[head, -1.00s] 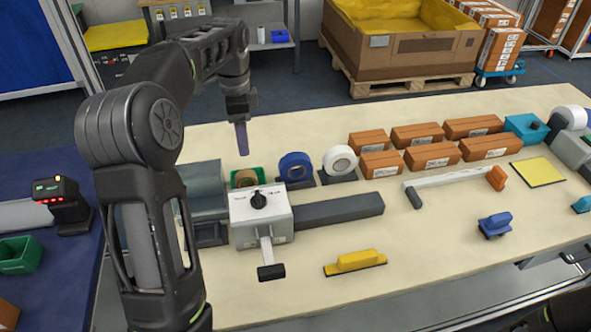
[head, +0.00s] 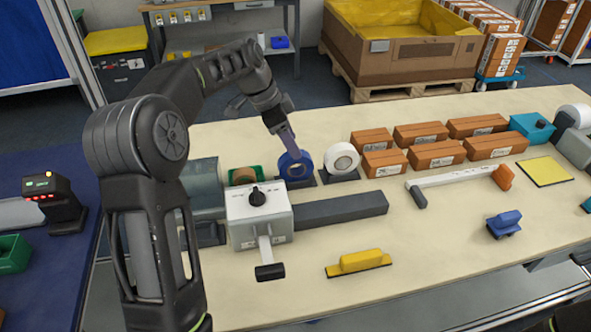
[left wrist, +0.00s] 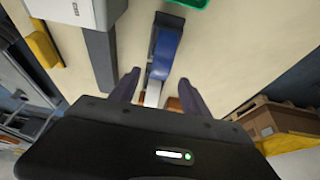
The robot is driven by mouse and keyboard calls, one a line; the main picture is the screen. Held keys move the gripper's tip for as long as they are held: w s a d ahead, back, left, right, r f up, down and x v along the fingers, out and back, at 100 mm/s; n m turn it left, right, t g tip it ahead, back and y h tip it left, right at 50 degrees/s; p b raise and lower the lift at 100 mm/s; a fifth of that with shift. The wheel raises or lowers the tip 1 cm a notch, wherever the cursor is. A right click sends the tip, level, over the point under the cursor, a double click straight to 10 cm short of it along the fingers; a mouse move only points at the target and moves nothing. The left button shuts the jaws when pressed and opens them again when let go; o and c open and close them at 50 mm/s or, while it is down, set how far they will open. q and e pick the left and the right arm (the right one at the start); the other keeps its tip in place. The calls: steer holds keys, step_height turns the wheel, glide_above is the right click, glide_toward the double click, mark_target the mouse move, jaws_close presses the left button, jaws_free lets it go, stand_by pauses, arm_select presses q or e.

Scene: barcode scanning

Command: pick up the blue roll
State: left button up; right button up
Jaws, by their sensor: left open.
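The blue roll (head: 296,166) stands upright on a dark base between the brown tape roll and the white roll. My left gripper (head: 293,155) is at the top of the blue roll in the head view, with its fingers pointing down. In the left wrist view the blue roll (left wrist: 165,50) lies ahead, in line with the gap between the two open fingers (left wrist: 157,90). The fingers are apart with a gap to each side, and I cannot tell whether they touch the roll. My right gripper does not show.
The white roll (head: 342,160) stands close to the right. A brown tape roll (head: 243,176) in a green holder is on the left. A grey device (head: 258,215) with a lever stands in front. Several brown boxes (head: 433,154) lie farther right.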

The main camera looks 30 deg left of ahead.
mark_target(300, 162)
arm_select(q)
steer(key=shift+x, duration=1.35)
steer(key=shift+d+f+p, duration=0.1)
steer(key=shift+f+p, duration=0.45)
steer(key=p+x, duration=0.1)
steer(key=x, duration=0.3)
steer(key=shift+s+f, duration=0.1)
steer(key=shift+f, duration=0.05)
jaws_close()
